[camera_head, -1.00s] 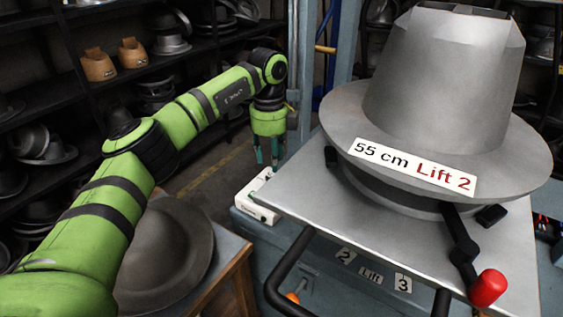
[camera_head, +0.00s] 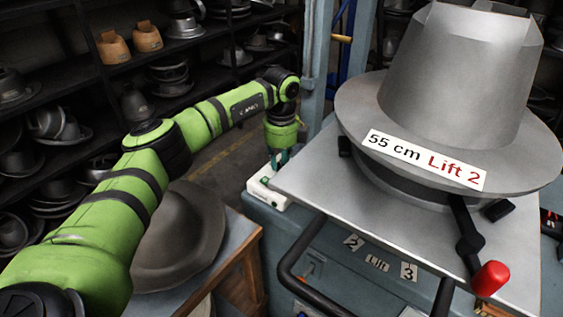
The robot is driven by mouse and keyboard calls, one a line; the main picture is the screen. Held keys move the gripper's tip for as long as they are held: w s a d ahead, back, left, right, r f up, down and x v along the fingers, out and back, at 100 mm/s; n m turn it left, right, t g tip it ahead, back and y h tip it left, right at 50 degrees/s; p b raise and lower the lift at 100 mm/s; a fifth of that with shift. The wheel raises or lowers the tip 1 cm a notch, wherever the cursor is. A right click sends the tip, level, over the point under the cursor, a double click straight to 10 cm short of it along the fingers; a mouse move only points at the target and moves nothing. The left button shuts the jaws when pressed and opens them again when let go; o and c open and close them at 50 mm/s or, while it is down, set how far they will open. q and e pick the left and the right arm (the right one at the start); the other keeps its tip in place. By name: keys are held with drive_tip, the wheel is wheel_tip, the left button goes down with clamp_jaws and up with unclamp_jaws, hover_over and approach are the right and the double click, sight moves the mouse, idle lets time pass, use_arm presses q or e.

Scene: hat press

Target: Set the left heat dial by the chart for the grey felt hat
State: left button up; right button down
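My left gripper (camera_head: 279,162) hangs fingers down at the left edge of the press; its teal fingers look slightly apart. It is just above a small white box (camera_head: 268,190) with a dark marking, on the left of the press body. I cannot make out a heat dial there; the fingers partly cover the box. A dark grey-brown hat (camera_head: 180,238) lies on a side table at lower left, partly behind my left arm. No chart is readable. My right gripper is not in view.
A metal hat form (camera_head: 455,80) labelled "55 cm Lift 2" stands on the press plate (camera_head: 318,180). A red-knobbed lever (camera_head: 490,278) and black handle (camera_head: 290,265) stick out in front. Labels "2", "Lift", "3" mark the blue front. Shelves of hat forms stand behind.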

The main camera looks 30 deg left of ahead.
use_arm(q)
clamp_jaws()
drive_tip(key=shift+m, duration=0.3)
drive_tip(key=m, duration=0.5)
drive_tip(key=shift+w+p, duration=0.1)
drive_tip(key=shift+p, duration=0.2)
drive_tip(key=m, duration=0.6)
drive_tip(key=shift+w+a+m, duration=0.1)
drive_tip(key=shift+m, duration=0.2)
drive_tip(key=m, duration=0.5)
drive_tip(key=shift+w, duration=0.1)
drive_tip(key=m, duration=0.6)
drive_tip(key=shift+w, duration=0.1)
drive_tip(key=shift+m+b, duration=0.3)
drive_tip(key=shift+m, duration=0.1)
drive_tip(key=o, duration=0.8)
unclamp_jaws()
